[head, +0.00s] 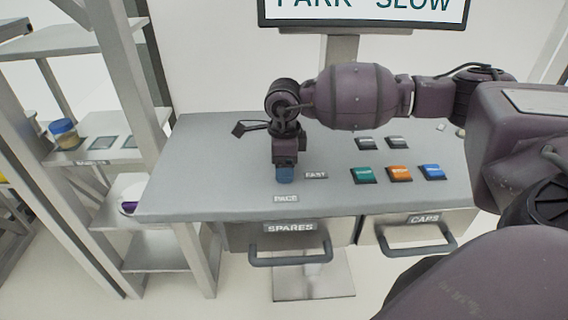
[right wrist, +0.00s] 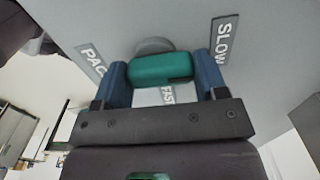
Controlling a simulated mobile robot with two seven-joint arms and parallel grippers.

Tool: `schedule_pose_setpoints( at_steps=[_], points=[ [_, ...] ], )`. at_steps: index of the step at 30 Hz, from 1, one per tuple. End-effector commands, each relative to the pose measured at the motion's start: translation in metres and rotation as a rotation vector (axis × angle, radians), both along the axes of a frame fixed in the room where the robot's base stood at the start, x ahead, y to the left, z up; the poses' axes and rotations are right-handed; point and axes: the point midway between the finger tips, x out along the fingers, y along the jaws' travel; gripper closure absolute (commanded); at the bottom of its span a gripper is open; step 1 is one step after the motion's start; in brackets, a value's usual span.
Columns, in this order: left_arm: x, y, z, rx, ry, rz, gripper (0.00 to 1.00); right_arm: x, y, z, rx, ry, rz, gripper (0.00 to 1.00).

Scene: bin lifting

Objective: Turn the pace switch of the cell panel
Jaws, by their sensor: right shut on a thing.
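My right gripper (head: 285,176) points down at the cell panel (head: 205,160), between the PACE label (head: 286,198) and the FAST label (head: 316,175). In the right wrist view its blue fingers stand either side of the green knob of the pace switch (right wrist: 162,68), and it is shut on that knob. A round grey base shows behind the knob. The SLOW label (right wrist: 224,40) also shows there, to the right of the knob. In the head view the gripper hides the switch. My left gripper is not in view.
Green (head: 363,175), orange (head: 399,173) and blue (head: 432,172) buttons lie right of the switch, with two dark buttons behind. A screen (head: 362,12), cut off above, reads PARK SLOW. SPARES (head: 290,228) and CAPS (head: 424,218) drawers sit below. A shelf with a blue-lidded jar (head: 64,134) stands left.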

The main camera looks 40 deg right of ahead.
Motion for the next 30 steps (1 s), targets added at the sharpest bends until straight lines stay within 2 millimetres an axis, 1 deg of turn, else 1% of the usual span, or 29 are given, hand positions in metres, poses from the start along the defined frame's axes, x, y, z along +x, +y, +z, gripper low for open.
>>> schedule_pose_setpoints(
  at_steps=[8,30],
  points=[
    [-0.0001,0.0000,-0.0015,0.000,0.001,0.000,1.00,-0.0003,0.0001,0.0001,0.001,0.000,-0.154,0.58],
    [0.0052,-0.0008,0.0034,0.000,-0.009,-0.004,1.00,-0.0026,-0.0015,0.0013,0.001,0.000,-0.849,0.58]
  ],
)
